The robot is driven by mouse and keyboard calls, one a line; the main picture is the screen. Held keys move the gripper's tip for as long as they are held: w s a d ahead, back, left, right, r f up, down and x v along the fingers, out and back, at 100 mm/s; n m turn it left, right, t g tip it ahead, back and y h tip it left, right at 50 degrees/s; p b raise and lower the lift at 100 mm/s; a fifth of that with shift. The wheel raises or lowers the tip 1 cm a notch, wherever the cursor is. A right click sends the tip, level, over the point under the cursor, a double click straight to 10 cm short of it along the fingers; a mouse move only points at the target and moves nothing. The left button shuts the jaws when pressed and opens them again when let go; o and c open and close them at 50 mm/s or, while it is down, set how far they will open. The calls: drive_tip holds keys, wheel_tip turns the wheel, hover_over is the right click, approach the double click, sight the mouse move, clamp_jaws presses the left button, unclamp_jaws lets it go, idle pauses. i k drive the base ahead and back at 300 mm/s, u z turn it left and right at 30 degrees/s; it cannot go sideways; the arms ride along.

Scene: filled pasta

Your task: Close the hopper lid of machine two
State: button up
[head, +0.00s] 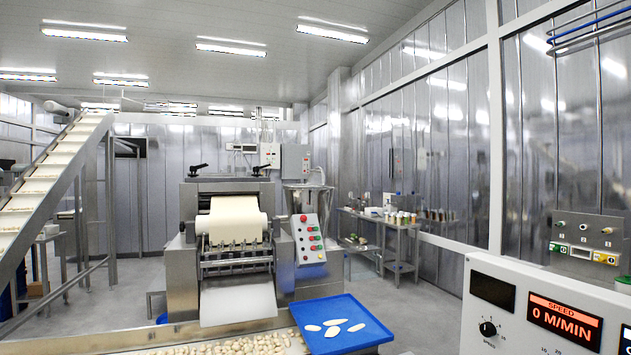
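A pasta machine (229,245) stands in the middle of the head view, with a pale dough sheet (233,218) running down its front. A steel funnel-shaped hopper (307,200) stands at its right side, above a sloped panel with coloured buttons (308,240). The hopper's rim is small in the view, and I cannot tell whether a lid is there or how it stands. I see no number that marks any machine as machine two. My gripper is not in view.
A blue tray (376,336) with several flat pale pieces lies in front, beside a belt of small pasta (235,349). An inclined conveyor (45,180) rises at left. A control box reading 0 M/MIN (540,275) fills the lower right. Steel shelves (398,228) line the right wall.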

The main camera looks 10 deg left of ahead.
sight(317, 175)
drive_tip(key=u, duration=2.4)
drive_tip(key=k, duration=2.55)
drive_tip(key=z, duration=2.55)
drive_tip(key=i, duration=3.85)
drive_tip(key=u, duration=1.25)
